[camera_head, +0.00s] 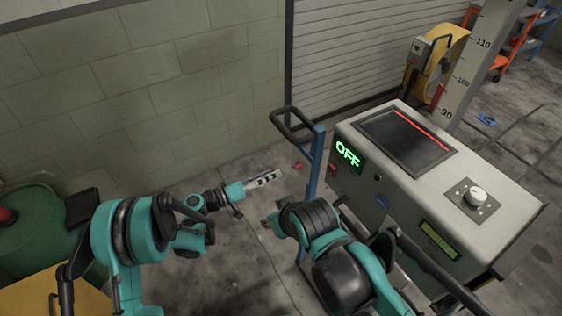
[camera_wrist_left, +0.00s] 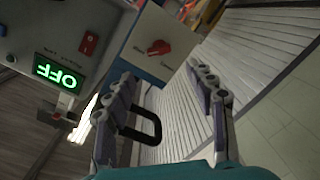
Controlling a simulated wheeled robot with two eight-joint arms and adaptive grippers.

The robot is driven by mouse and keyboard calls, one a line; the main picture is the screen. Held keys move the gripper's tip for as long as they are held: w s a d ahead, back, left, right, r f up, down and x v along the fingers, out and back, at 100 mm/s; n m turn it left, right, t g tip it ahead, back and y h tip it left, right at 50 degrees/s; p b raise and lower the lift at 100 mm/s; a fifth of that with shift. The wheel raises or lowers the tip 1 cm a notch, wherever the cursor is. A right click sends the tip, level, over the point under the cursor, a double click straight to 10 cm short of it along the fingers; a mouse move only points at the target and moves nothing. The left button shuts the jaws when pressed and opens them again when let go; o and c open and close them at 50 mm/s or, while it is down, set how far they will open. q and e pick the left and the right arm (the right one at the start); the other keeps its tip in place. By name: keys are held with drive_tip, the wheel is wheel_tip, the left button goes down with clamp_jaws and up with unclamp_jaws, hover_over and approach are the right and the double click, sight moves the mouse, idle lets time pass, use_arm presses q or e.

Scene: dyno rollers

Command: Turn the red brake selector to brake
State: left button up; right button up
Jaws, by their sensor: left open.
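The red brake selector (camera_wrist_left: 158,48) is a small red knob on a pale plate (camera_wrist_left: 178,30) in the left wrist view. Small labels flank it, too blurred to read. My left gripper (camera_wrist_left: 165,76) is open and empty, with the selector ahead of its fingertips and not touched. In the head view my left gripper (camera_head: 263,179) reaches right towards the blue post (camera_head: 314,165). The selector cannot be made out for sure in the head view. My right arm shows at the lower middle, but its gripper cannot be made out.
A block wall and a shutter (camera_head: 350,50) stand behind. A green drum (camera_head: 40,230) stands left.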

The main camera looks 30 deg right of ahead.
sight(293, 167)
use_arm(q)
drive_tip(key=shift+g+h, duration=0.3)
drive_tip(key=d, duration=0.2)
drive_tip(key=d+b, duration=0.1)
drive_tip(key=d, duration=0.1)
drive_tip(key=d+f+b, duration=0.1)
drive_tip(key=d, duration=0.2)
drive_tip(key=shift+w, duration=0.2)
drive_tip(key=shift+w+d+r, duration=0.1)
drive_tip(key=shift+d, duration=0.55)
drive_tip(key=c, duration=1.2)
